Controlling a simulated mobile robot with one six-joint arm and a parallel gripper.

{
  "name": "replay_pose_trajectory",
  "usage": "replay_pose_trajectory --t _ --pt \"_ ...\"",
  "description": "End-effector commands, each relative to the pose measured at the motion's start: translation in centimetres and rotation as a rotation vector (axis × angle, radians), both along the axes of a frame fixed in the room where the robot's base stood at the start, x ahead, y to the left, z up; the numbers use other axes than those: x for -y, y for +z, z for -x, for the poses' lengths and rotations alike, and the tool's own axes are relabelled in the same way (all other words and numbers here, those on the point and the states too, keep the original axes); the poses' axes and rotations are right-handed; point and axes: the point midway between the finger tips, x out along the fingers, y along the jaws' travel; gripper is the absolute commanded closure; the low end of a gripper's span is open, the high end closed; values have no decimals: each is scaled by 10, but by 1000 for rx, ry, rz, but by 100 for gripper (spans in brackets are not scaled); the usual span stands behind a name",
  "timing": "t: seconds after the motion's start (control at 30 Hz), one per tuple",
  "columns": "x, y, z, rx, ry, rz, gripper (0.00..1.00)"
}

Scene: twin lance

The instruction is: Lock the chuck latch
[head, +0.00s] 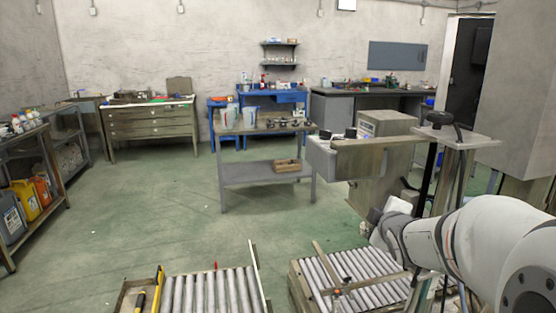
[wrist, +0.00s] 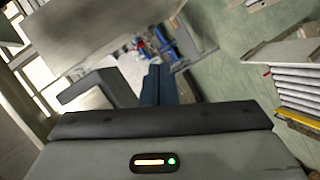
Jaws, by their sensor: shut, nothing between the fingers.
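I cannot pick out the chuck latch for certain in either view. A stand with a pale flat top (head: 455,137) is at the right in the head view, with a black fitting and a cable on it; whether the latch is there is too small to tell. My gripper (wrist: 151,72) shows in the wrist view with its dark fingers together, shut and empty, apart from anything. In the head view my white arm reaches in from the lower right, and the gripper's fingers cannot be made out.
Two roller conveyors, left (head: 205,291) and right (head: 350,278), are at the front. A grey trolley (head: 266,174) with jugs stands mid-room, beside a beige cabinet (head: 376,160). A shelf rack (head: 50,185) is at far left. The green floor between rack and trolley is clear.

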Motion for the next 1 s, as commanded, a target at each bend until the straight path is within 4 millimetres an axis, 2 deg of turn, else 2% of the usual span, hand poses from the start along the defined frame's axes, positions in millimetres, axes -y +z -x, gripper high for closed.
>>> replay_pose_trajectory --t 0.03,0.17,0.27,0.4,0.5,0.6,0.7,0.8,1.0 --pt "-4 12 10 -37 -29 -49 100" --pt "-13 19 47 -182 -150 -225 100" --pt "-29 24 89 -328 -268 -399 100" --pt "-49 29 156 -528 -475 -614 100" --pt "-64 34 201 -654 -613 -728 100" --pt "-76 37 238 -752 -724 -802 100" --pt "-84 39 261 -814 -800 -844 100" --pt "-93 38 272 -846 -832 -859 100" --pt "-94 37 274 -851 -842 -863 100"
